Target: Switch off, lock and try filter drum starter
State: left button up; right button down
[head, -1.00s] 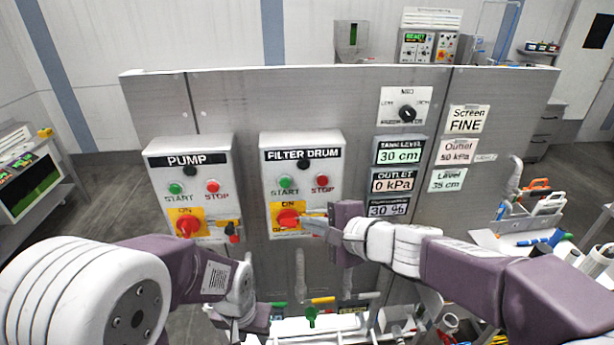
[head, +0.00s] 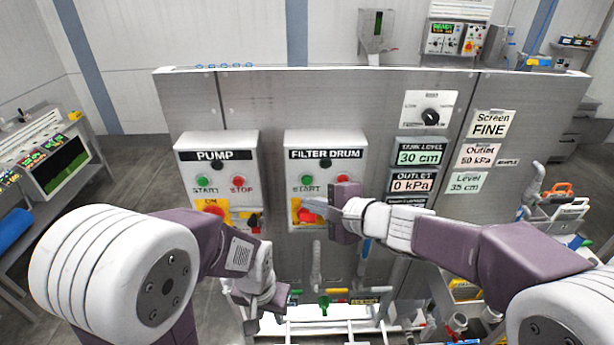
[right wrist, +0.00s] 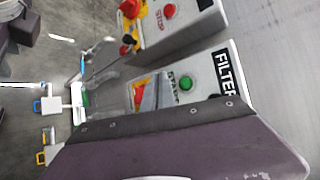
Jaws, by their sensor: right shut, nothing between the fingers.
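The filter drum starter (head: 326,142) is a light grey box on the steel panel, with a green START button (head: 307,180) and a red STOP button (head: 344,180). Its red rotary switch (head: 306,216) sits on a yellow plate low on the box, partly hidden by my right gripper (head: 316,207). That gripper is shut and empty, its tips in front of the switch; contact is unclear. In the right wrist view the fingers overlap the red and yellow switch area (right wrist: 137,92). My left gripper (head: 266,303) hangs low, below the pump starter; its jaws are unclear.
The pump starter (head: 217,160) stands left of it, its red switch (head: 212,209) partly hidden by my left arm. A dark, red and orange item (head: 254,222) hangs beside that switch. Displays (head: 421,156) and a selector knob (head: 430,116) are right. Pipes and valves (head: 324,303) lie below.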

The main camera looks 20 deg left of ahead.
aim_at(307, 180)
pick_arm(q)
jog(key=shift+r+p, duration=0.4)
jog(key=shift+r, duration=0.4)
pick_arm(e)
jog(key=w, duration=0.2)
jog(key=w+a, duration=0.1)
jog(key=w, duration=0.1)
jog(key=shift+a, duration=0.15)
jog(key=shift+w, duration=0.1)
jog(key=shift+w, duration=0.1)
dwell(0.9)
pick_arm(q)
jog(key=shift+f, duration=0.1)
pick_arm(e)
jog(key=shift+w+a, duration=0.1)
jog(key=shift+w, duration=0.2)
